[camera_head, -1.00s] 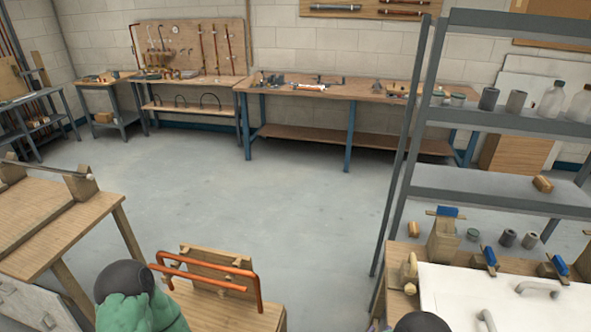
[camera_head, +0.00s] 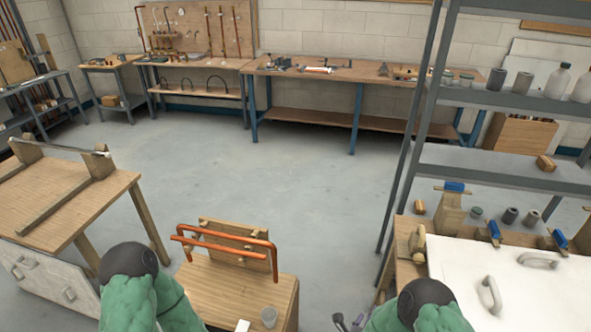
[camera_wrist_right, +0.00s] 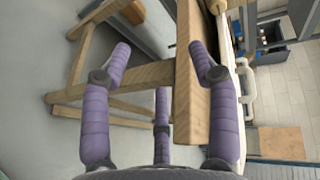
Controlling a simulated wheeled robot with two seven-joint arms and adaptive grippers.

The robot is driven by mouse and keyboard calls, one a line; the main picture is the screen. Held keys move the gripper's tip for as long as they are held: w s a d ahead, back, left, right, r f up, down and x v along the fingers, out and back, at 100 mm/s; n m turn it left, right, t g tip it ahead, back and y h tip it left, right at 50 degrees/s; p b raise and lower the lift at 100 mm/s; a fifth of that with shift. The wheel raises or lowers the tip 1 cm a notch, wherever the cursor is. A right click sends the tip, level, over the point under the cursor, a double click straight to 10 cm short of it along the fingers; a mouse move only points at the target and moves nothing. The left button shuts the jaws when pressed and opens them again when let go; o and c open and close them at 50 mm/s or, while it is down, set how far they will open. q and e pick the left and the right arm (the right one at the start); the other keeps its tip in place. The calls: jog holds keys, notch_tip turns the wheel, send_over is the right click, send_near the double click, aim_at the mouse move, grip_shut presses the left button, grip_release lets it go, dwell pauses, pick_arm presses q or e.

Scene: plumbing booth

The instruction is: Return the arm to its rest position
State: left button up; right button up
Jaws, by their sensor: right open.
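My right arm shows at the bottom of the head view as a green sleeve with a dark round joint. Part of my right gripper (camera_head: 348,322) shows beside it at the lower edge, cut off by the frame. In the right wrist view my right gripper (camera_wrist_right: 160,55) has its purple fingers spread, with nothing held between them. A wooden edge or beam (camera_wrist_right: 191,100) lies behind the fingers, near the right-hand one. My left arm's green sleeve shows at the lower left of the head view; its gripper is out of view.
A small wooden stand (camera_head: 240,290) with bent orange pipes (camera_head: 225,247) is between my arms, with a clear cup (camera_head: 268,316) on it. A wooden table (camera_head: 70,205) stands left. A metal shelf (camera_head: 500,175) and white panel (camera_head: 510,280) are right. The middle floor is open.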

jog(key=s+a+f+n+g+y, duration=0.45)
jog(key=a+f+n+y, duration=0.35)
jog(key=f+n, duration=0.25)
jog(key=s+a+n+g+y, duration=0.4)
jog(key=s+n+g, duration=0.3)
jog(key=s+n, duration=0.4)
jog(key=s+a, duration=0.1)
jog(key=s, duration=0.1)
jog(key=shift+s, duration=0.3)
